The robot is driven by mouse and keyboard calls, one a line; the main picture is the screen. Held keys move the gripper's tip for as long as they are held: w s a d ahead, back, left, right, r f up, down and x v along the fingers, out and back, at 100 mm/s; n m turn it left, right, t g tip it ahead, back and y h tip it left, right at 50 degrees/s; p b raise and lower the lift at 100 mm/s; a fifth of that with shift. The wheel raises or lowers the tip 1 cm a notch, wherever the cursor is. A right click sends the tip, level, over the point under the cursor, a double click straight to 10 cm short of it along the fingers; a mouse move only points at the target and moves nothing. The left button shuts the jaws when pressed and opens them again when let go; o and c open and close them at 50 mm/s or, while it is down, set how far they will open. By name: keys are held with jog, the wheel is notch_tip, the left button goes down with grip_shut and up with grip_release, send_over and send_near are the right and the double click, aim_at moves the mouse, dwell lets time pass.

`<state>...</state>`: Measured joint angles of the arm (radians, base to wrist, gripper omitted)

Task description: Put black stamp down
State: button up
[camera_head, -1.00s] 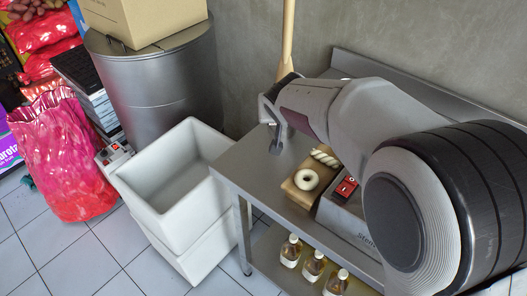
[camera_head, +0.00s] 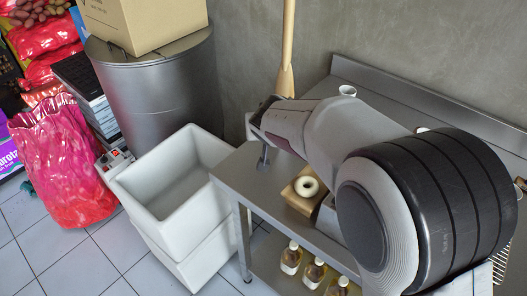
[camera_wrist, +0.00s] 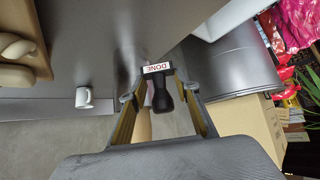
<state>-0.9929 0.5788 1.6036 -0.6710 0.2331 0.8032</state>
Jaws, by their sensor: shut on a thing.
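The black stamp (camera_wrist: 161,94) has a dark handle and a pale label with red letters reading DONE. In the wrist view it sits between the two fingers of my gripper (camera_wrist: 159,97), which is shut on it. In the head view my gripper (camera_head: 262,150) is over the left end of the steel table (camera_head: 238,178); the stamp is not clearly visible there. I cannot tell whether the stamp touches the table.
A wooden board (camera_wrist: 38,62) with pale baked rings lies on the table. A white mug (camera_head: 347,90) stands near the wall. White crates (camera_head: 150,190) and a metal drum (camera_head: 165,85) stand left of the table. Bottles (camera_head: 291,257) stand on the lower shelf.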

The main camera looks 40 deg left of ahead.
jog(key=shift+f, duration=2.3)
jog(key=shift+f, duration=0.2)
jog(key=shift+f, duration=1.55)
jog(key=shift+f, duration=0.15)
jog(key=o, duration=1.2)
jog(key=shift+v, duration=0.75)
jog(key=v, duration=1)
jog(key=shift+d+r, duration=0.15)
jog(key=shift+r, duration=0.2)
